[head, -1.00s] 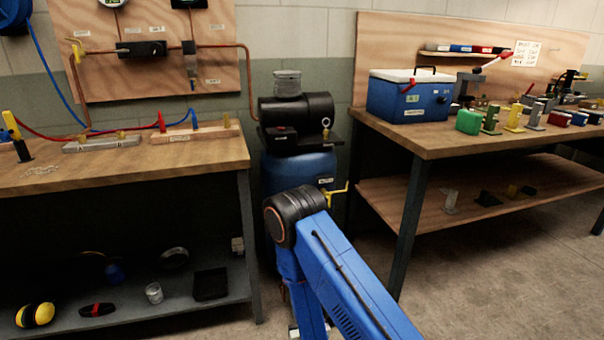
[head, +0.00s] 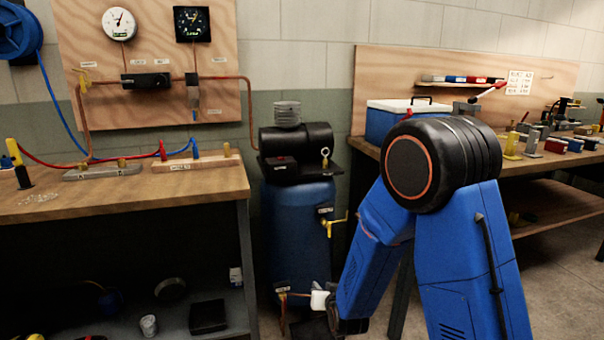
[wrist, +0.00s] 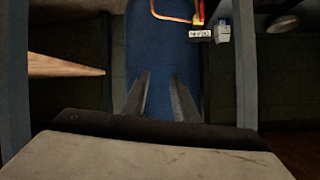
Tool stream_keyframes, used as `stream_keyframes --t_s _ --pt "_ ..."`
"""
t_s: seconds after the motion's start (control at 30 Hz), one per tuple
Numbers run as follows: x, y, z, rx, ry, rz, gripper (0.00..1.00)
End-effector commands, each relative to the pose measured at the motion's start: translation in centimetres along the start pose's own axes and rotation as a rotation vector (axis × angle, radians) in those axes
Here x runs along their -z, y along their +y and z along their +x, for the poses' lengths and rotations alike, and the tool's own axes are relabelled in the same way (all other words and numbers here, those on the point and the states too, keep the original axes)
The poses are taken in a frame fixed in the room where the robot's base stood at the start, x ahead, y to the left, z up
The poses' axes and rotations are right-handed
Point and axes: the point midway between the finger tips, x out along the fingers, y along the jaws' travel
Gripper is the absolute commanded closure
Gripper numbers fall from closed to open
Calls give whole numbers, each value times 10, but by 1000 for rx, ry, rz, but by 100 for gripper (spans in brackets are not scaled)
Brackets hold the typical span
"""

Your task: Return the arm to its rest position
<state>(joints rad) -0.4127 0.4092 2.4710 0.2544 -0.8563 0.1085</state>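My blue arm (head: 465,250) is folded upward in the head view, with its black elbow joint (head: 440,165) high in front of the right bench. Its forearm slopes down and left towards the foot of the blue tank (head: 290,230). The gripper's fingers cannot be made out in the head view. In the wrist view, my gripper (wrist: 162,85) shows two dark fingers held apart with nothing between them. The blue tank (wrist: 165,60) fills the background behind them; the distance to it is hard to judge.
A left workbench (head: 110,195) carries hoses and fittings. A right workbench (head: 545,165) holds a blue cooler (head: 385,120) and several small tools, partly hidden by my arm. A yellow valve (head: 335,222) sticks out from the tank. Open floor (head: 570,270) shows at the right.

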Motion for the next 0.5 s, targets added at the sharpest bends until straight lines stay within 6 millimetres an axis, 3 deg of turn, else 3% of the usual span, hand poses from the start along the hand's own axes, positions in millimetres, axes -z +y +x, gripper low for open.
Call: stream_keyframes --t_s 0.2,0.5 --pt "35 16 -37 -8 -73 12 73" --pt "66 40 -99 -19 -184 12 73"
